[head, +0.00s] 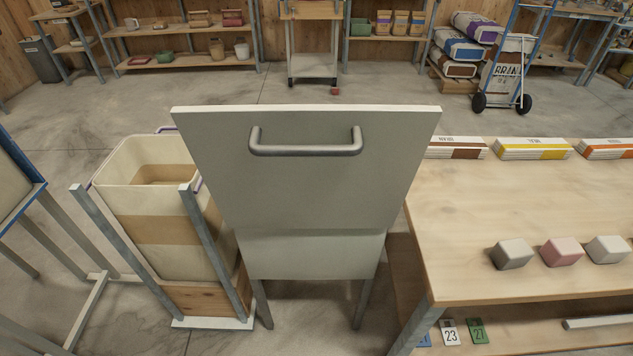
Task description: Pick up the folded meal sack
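Three flat folded sacks lie in a row along the far edge of the wooden table at the right: one with a brown band (456,148), one with a yellow band (532,149) and one with an orange band (607,149). The last is cut by the picture's edge. Their printed labels are too small to read, so I cannot tell which is the meal sack. My gripper is not in view.
A grey panel with a bar handle (305,143) stands between the table (500,220) and a tall open bin (150,215). Grey (512,253), pink (562,251) and pale (608,249) blocks sit on the table. A hand truck (511,70) stands behind.

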